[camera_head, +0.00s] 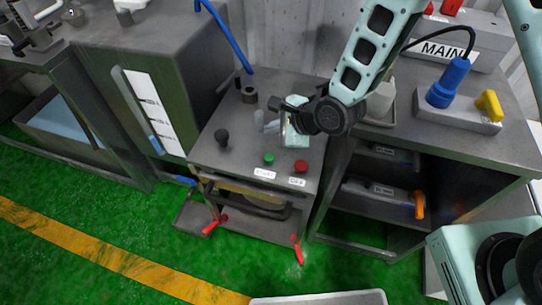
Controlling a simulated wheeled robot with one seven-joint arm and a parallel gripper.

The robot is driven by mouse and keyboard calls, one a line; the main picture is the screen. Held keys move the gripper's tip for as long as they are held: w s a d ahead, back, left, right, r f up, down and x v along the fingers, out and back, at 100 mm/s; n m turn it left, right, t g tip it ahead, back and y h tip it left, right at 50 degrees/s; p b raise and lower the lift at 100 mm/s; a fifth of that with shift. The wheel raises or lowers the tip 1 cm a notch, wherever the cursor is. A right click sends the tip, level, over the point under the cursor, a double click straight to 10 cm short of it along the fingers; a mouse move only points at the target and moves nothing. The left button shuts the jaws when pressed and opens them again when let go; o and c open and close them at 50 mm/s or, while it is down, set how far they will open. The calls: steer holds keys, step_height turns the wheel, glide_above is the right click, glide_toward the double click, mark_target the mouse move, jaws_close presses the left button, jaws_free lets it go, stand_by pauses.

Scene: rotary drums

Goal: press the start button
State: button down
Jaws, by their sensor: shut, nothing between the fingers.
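The green button (268,158) sits near the front edge of the grey cabinet top, with a small white label (265,173) in front of it. A red button (300,166) with its own label (297,182) is just to its right. The label print is too small to read surely. My gripper (264,122) is shut and empty. It is over the cabinet top, behind the green button in the picture and apart from it. My wrist comes in from the upper right. The green button is in clear view.
A black knob (222,137) stands left on the cabinet top, and a grey cylinder (249,95) stands behind. On the right bench (420,142) are a blue plug (450,82), a yellow handle (490,104) and a box marked MAIN (452,49). Red-handled levers (215,225) hang below the cabinet front.

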steer(key=b, duration=0.7)
glide_above(273, 159)
step_height(273, 159, down, 8)
steer(key=shift+r, duration=0.2)
steer(key=shift+f, duration=0.6)
stand_by(1.1)
steer(key=shift+f+b, duration=0.3)
steer(key=shift+f, duration=0.1)
steer(key=shift+f+b, duration=0.35)
steer(key=shift+f, duration=0.2)
stand_by(0.6)
steer(key=shift+r, duration=0.1)
steer(key=shift+r+p, duration=0.9)
